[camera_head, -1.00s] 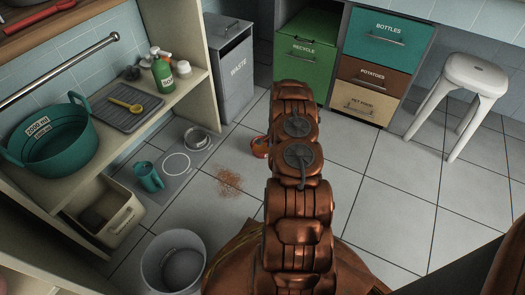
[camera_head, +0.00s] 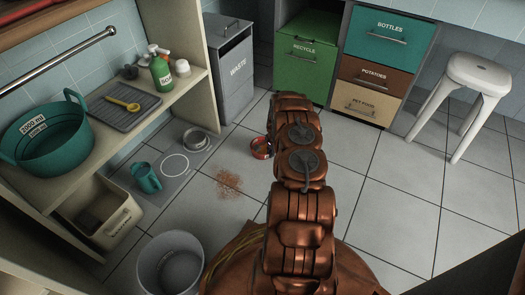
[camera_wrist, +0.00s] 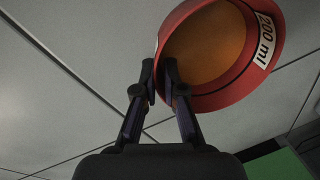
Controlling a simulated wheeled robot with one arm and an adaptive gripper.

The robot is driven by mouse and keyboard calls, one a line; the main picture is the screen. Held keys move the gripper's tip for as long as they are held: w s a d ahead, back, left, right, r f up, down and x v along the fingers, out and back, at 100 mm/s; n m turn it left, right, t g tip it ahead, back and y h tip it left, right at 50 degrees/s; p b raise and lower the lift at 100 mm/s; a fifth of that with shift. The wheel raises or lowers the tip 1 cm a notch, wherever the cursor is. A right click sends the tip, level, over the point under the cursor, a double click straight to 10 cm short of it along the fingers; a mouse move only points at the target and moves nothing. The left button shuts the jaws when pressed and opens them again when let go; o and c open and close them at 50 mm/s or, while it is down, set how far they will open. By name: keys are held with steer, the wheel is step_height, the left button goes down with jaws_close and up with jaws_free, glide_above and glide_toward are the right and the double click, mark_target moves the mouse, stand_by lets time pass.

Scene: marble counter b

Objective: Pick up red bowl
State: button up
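The red bowl (camera_wrist: 235,98), orange inside and with a white "200 ml" label, fills the upper right of the wrist view. In the head view the red bowl (camera_head: 261,148) shows small, low near the floor and partly hidden behind my arm. My gripper (camera_wrist: 160,78) has its two dark fingers drawn close together at the bowl's left rim. One finger is outside the wall and the other inside, with the rim between them. I cannot tell whether the bowl touches the floor.
A grey waste bin (camera_head: 233,73) and a green recycle drawer (camera_head: 304,66) stand behind. A grey mat (camera_head: 170,182) with a teal mug (camera_head: 146,178) and metal bowl (camera_head: 195,139) lies left. Brown crumbs (camera_head: 228,184) and a grey bucket (camera_head: 170,264) are nearer.

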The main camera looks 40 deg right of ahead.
steer(key=shift+r, duration=0.2)
jaws_close()
steer(key=shift+r+p, duration=1.25)
steer(key=shift+r, duration=0.55)
steer(key=shift+s+a+f+p, duration=0.1)
steer(key=shift+s+a+p, duration=0.2)
steer(key=shift+s+a, duration=0.5)
steer(key=shift+s+a+r+p, duration=0.1)
steer(key=shift+s+a+p, duration=0.25)
steer(key=shift+s+a, duration=0.3)
steer(key=shift+s+a+r+p, duration=0.15)
steer(key=shift+s+a+p, duration=0.25)
steer(key=shift+s, duration=0.45)
steer(key=shift+s+a+r+p, duration=0.1)
steer(key=shift+s+a+p, duration=0.15)
steer(key=shift+s+a, duration=0.95)
steer(key=shift+s, duration=0.25)
steer(key=shift+s+a, duration=0.5)
steer(key=shift+s, duration=0.25)
steer(key=shift+s+a+r, duration=0.15)
steer(key=shift+s+a, duration=0.45)
steer(key=shift+s, duration=0.1)
steer(key=shift+s+a, duration=0.4)
steer(key=shift+s, duration=0.25)
steer(key=shift+s+a+r, duration=0.1)
steer(key=shift+s+a, duration=0.2)
steer(key=shift+a, duration=0.1)
